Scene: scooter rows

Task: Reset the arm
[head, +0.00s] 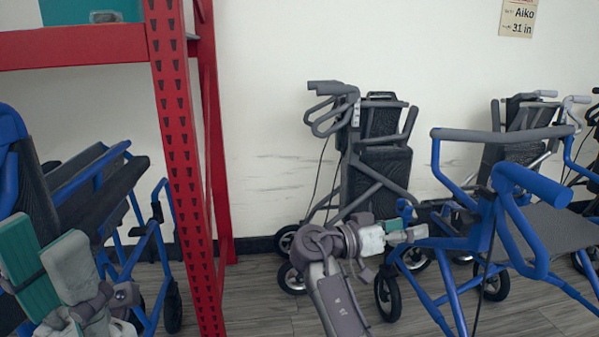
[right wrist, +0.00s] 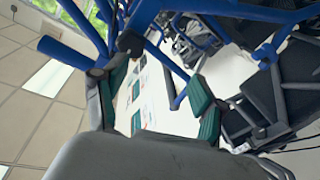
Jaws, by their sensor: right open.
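My right arm reaches up from the bottom middle of the head view. Its gripper (head: 408,230) is beside the blue frame of a walker-like scooter (head: 530,182); I cannot tell whether they touch. In the right wrist view my right gripper (right wrist: 158,105) is open, its green-padded fingers apart, with nothing clearly held between them. My left gripper (head: 48,275) is at the lower left, with teal and pale finger parts, in front of another blue-framed scooter (head: 95,180). Its jaw opening is unclear.
A grey scooter (head: 375,160) stands against the white wall behind my right gripper. Another dark one (head: 520,135) stands at right. A red rack post (head: 182,170) rises between my two arms. Some grey floor (head: 258,290) is clear beside the post.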

